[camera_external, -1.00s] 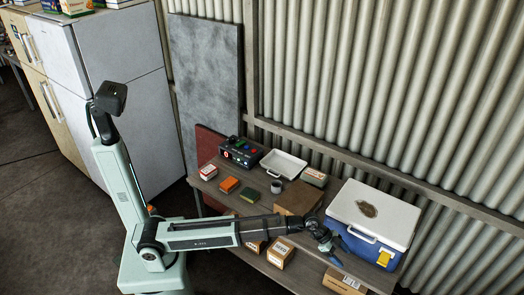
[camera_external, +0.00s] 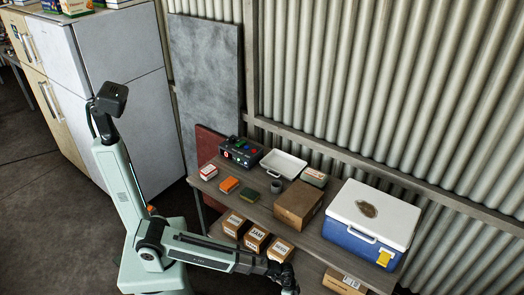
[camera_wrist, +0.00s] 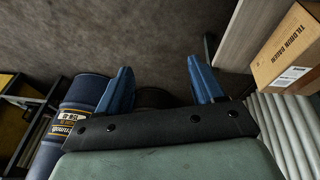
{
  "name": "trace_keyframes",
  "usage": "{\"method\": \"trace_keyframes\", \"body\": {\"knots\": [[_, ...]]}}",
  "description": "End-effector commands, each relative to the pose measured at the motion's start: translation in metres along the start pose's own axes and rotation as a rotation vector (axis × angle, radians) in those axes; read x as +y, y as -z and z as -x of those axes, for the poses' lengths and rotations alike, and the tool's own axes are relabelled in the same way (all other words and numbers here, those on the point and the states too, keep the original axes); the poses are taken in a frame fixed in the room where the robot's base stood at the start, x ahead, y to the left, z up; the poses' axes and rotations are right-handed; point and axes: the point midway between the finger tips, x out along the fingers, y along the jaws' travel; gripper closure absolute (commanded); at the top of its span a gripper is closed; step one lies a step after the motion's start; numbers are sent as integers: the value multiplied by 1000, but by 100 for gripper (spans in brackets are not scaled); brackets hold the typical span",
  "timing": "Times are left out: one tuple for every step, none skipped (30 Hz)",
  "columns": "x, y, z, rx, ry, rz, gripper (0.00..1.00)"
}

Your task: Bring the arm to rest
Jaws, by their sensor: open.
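My gripper (camera_wrist: 158,88) shows in the wrist view with its two blue fingers spread wide apart and nothing between them. Beyond the fingers is dark floor, with a dark round shape partly hidden behind the gripper. In the external view my arm reaches low along the front of the workbench (camera_external: 325,247), and its end is at the bottom edge of the picture, in front of the bench. The fingers cannot be made out clearly there.
On the bench stand a blue and white cooler (camera_external: 372,222), a cardboard box (camera_external: 298,204), a white tray (camera_external: 283,164) and small boxes. Labelled boxes (camera_external: 257,237) sit on the lower shelf. A blue drum (camera_wrist: 84,105) and a carton (camera_wrist: 290,50) show in the wrist view. Floor at the left is clear.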

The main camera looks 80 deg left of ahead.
Motion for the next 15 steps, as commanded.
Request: {"method": "trace_keyframes", "body": {"knots": [[3,-22,-9,-35,-5,22,33],[4,-34,-14,-56,-7,38,33],[5,-50,-20,-85,-9,58,33],[5,-62,-25,-106,-11,76,33],[6,-74,-29,-127,-12,92,33],[7,-91,-34,-157,-12,116,33],[8,-103,-37,-179,-13,135,33],[8,-116,-40,-202,-14,155,33],[10,-133,-43,-233,-13,180,33],[11,-146,-45,-256,-12,199,33],[12,-159,-48,-280,-12,220,33],[14,-176,-50,-311,-11,247,33],[15,-190,-51,-335,-9,268,33],[16,-202,-52,-358,-8,288,33],[19,-220,-54,-392,-6,314,33]]}}
